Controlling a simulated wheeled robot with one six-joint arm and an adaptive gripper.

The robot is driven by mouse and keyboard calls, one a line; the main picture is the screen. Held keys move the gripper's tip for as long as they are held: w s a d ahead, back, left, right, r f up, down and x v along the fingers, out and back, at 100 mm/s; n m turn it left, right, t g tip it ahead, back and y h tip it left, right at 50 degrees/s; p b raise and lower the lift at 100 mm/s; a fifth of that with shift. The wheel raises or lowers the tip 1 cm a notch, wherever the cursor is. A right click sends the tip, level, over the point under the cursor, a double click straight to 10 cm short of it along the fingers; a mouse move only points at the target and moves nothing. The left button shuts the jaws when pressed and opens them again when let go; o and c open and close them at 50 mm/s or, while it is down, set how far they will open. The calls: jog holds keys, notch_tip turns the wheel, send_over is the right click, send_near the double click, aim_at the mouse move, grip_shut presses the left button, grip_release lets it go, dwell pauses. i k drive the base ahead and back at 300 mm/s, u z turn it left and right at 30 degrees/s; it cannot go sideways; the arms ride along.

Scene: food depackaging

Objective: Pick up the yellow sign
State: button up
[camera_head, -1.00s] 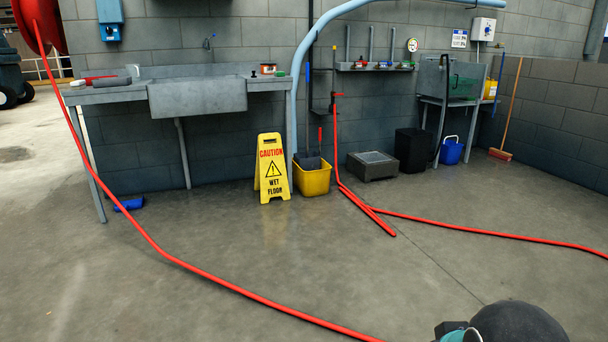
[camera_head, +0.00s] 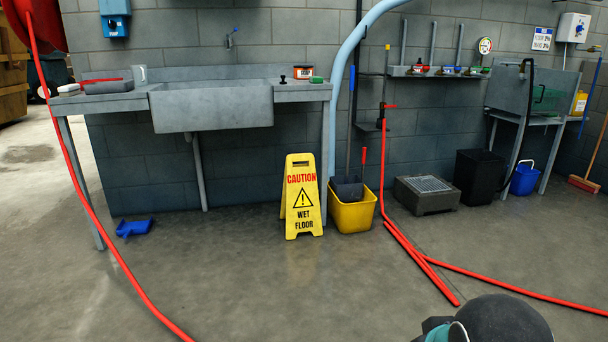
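The yellow sign (camera_head: 303,198) stands upright on the concrete floor, reading "CAUTION WET FLOOR" with a warning triangle. It is in front of the grey wall, just right of the sink bench's middle and close to the left of a yellow bucket. A dark rounded part of my arm shows at the bottom right edge of the view. My gripper's fingers are not in view.
A yellow bucket (camera_head: 353,212) stands beside the sign. A red hose (camera_head: 420,262) runs over the floor at right, another stretch at left. A grey sink bench (camera_head: 212,105) stands behind. The floor (camera_head: 270,290) before the sign is clear.

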aim_at(300, 204)
jog(key=u, duration=0.25)
jog(key=i, duration=1.85)
jog(key=u, duration=0.5)
jog(key=i, duration=1.95)
jog(key=u, duration=0.15)
